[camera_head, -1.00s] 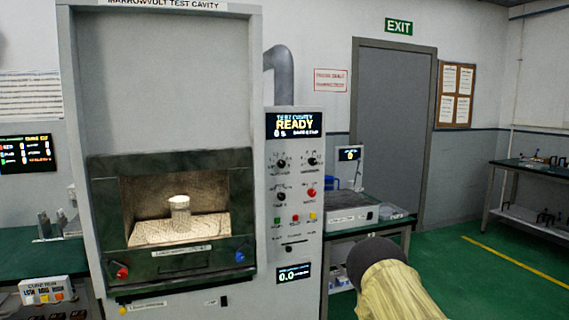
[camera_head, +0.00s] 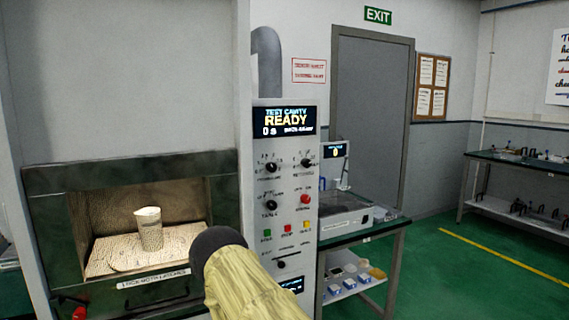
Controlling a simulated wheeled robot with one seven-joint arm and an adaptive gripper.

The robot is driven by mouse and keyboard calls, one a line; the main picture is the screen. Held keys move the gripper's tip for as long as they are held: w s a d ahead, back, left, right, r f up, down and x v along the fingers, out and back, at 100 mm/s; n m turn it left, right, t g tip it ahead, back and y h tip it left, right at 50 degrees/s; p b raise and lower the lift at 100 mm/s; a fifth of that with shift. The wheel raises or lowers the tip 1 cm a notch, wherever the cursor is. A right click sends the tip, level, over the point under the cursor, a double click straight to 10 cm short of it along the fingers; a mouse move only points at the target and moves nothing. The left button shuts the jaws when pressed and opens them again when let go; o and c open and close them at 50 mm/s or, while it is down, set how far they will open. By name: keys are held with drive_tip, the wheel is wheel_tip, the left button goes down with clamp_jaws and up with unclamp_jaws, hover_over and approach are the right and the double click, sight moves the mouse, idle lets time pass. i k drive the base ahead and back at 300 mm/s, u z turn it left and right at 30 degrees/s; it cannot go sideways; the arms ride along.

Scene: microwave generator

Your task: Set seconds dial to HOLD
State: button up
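The control panel (camera_head: 288,225) stands right of the cavity. Its display (camera_head: 284,121) reads "TEST CAVITY READY" and "0 s". Below it are black dials: an upper left dial (camera_head: 271,167), an upper right dial (camera_head: 307,163) and a lower left dial (camera_head: 270,205). Their labels are too small to read surely, so I cannot tell which is the seconds dial or its setting. My tan arm with a dark rounded end rises at the bottom centre, in front of the cavity's right edge and the panel's lower left. My gripper's fingers are not in view.
A red button (camera_head: 305,199) and several small coloured buttons sit on the panel. The open cavity (camera_head: 110,212) holds a beaker (camera_head: 149,229). A bench (camera_head: 365,229) with equipment stands right of the panel. Green floor lies clear farther right.

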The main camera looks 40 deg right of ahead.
sight(306, 162)
drive_tip(key=z, duration=0.4)
drive_tip(key=i, duration=0.85)
drive_tip(key=z, duration=0.6)
